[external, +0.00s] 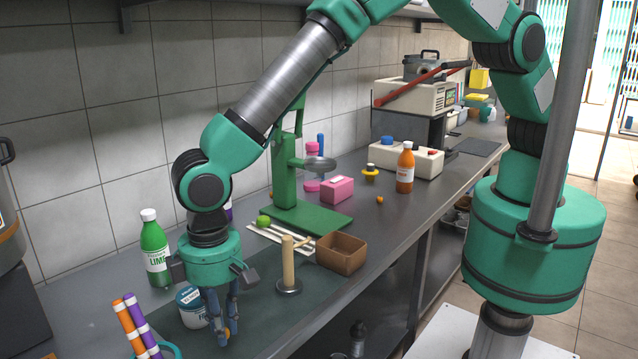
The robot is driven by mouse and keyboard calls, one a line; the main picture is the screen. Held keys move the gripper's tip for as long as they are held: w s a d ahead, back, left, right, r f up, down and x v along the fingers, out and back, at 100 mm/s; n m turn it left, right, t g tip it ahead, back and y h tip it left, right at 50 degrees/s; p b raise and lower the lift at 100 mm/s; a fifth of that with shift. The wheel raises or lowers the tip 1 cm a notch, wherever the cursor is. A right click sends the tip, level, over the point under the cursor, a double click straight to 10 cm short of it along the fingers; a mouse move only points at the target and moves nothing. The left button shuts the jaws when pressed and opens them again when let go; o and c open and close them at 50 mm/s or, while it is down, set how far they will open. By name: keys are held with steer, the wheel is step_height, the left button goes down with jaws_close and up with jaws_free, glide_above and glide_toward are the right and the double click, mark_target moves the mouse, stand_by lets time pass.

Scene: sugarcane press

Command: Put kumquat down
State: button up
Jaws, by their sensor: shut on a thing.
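My gripper (224,330) points down at the front left of the counter, over the dark mat (262,320). It is shut on a small orange kumquat (228,333), which is mostly hidden by the fingers. The kumquat is low, close to the mat. I cannot tell whether it touches the mat. Another small orange fruit (379,199) lies farther back on the counter, near the orange bottle.
A wooden muddler (288,268) and a brown box (341,253) stand to the right. Striped straws (135,325) stand front left; a green lime bottle (155,250) is behind. The mat's front right is clear.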

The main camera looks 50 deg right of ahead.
steer(key=shift+w+a, duration=0.15)
steer(key=shift+a, duration=0.05)
steer(key=shift+f+b, duration=0.4)
steer(key=shift+f, duration=1.35)
steer(key=shift+f, duration=0.2)
steer(key=o, duration=0.7)
steer(key=shift+r, duration=0.2)
step_height(320, 180, up, 12)
steer(key=shift+p, duration=1.05)
